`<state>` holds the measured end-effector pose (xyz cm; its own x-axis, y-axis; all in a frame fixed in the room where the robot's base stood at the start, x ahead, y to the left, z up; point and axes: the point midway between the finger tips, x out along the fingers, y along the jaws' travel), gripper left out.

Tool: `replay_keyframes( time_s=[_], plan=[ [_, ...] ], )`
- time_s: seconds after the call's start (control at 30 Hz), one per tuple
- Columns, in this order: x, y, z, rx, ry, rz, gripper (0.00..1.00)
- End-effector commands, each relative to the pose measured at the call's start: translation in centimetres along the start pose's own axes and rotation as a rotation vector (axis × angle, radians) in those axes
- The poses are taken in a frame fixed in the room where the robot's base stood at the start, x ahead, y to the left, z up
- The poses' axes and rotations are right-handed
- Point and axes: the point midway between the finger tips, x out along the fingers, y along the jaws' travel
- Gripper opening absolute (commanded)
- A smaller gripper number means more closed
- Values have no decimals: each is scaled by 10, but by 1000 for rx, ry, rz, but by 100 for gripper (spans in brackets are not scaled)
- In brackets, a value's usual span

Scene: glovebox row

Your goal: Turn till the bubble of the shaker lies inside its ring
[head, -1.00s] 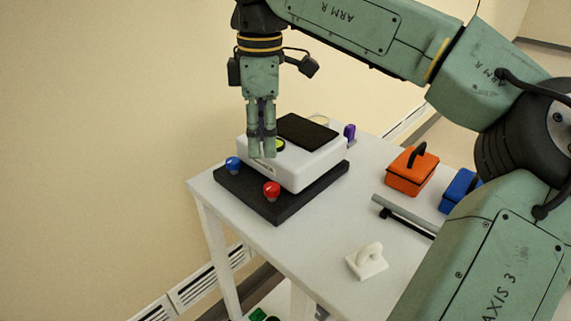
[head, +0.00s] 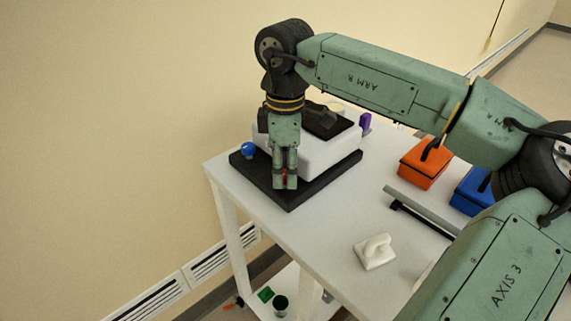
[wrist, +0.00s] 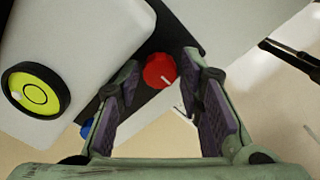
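The white shaker (head: 318,155) stands on a black base (head: 318,183); its body also shows in the wrist view (wrist: 85,35). In the wrist view its round yellow-green bubble level (wrist: 36,90) has a dark ring mark near the middle. The pale bubble (wrist: 17,95) lies left of that ring, near the rim. A red knob (wrist: 160,70) sits at the base corner. A blue knob (head: 248,149) stands at the left corner and is partly hidden in the wrist view. My gripper (head: 285,182) points down over the red knob, its open fingers on either side of it.
An orange case (head: 422,165) and a blue case (head: 470,192) stand at the right. A grey bar (head: 420,210) and a white handled block (head: 375,252) lie on the white table (head: 320,235). A purple object (head: 365,121) is behind the shaker.

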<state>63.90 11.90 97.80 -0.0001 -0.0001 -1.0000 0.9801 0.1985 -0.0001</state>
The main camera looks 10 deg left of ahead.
Motion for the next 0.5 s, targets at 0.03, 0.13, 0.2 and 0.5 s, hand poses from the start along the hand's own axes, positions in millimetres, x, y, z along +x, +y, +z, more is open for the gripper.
replay_keyframes(
  time_s=[0.03,0.13,0.2,0.5],
  plan=[
    [1,0,0,0,0,0,34],
    [1,0,0,0,0,0,34],
    [1,0,0,0,0,0,34],
    [0,0,0,0,0,0,16]
  ],
)
